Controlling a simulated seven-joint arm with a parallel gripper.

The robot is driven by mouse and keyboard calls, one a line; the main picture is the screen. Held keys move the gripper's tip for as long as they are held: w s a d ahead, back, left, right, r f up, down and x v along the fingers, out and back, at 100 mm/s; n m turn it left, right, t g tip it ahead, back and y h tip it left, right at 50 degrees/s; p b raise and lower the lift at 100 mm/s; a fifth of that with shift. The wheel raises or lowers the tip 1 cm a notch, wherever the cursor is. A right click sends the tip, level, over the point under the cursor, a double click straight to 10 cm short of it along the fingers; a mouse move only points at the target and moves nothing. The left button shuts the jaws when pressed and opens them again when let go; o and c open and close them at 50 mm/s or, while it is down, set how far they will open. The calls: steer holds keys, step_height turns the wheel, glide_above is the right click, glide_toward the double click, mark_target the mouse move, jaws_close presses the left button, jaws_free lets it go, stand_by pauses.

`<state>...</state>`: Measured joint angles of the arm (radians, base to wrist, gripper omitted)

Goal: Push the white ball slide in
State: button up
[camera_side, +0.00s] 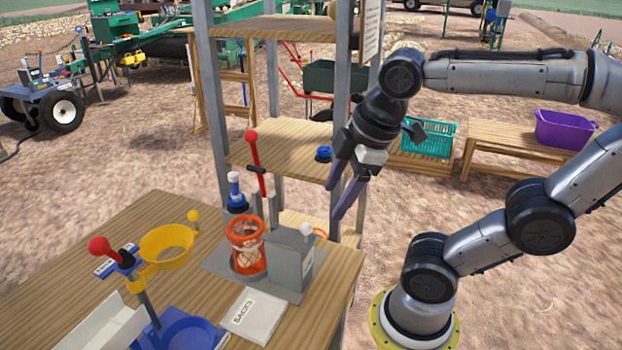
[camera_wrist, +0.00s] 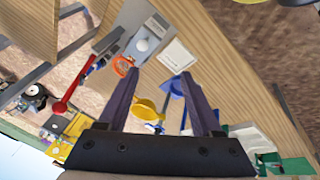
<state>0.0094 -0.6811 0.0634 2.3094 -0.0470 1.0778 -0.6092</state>
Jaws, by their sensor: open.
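The white ball (camera_side: 306,229) is a small knob on the top of a grey box (camera_side: 290,262) on the wooden table. It also shows in the wrist view (camera_wrist: 142,45), near the upper middle. Beside the box stands an orange basket (camera_side: 247,246) with a net. My gripper (camera_side: 338,203) is open and empty, fingers pointing down, above and to the right of the white ball and apart from it. In the wrist view the ball lies beyond the fingertips (camera_wrist: 156,75). Whether the ball's slide is in or out cannot be told.
A red-knobbed lever (camera_side: 254,160) and a blue-and-white part (camera_side: 236,192) stand behind the basket. A yellow funnel (camera_side: 166,245), another red knob (camera_side: 99,246) and a SACKS pad (camera_side: 253,315) are on the table. A shelf (camera_side: 290,146) with metal posts rises close beside my gripper.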

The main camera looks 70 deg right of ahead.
mark_target(306, 224)
steer(key=w+d+r+n+g, duration=0.2)
steer(key=w+n, duration=0.2)
steer(key=w, duration=0.1)
steer(key=shift+g+h, duration=0.3)
steer(key=f, duration=0.4)
steer(key=w+d+f, duration=0.1)
steer(key=f, duration=0.4)
steer(key=w+f, duration=0.1)
steer(key=f, duration=0.4)
steer(key=shift+w+d+f, duration=0.1)
steer(key=shift+w+d, duration=0.05)
steer(key=shift+d, duration=0.2)
jaws_close()
steer(key=shift+w, duration=2.65)
jaws_free()
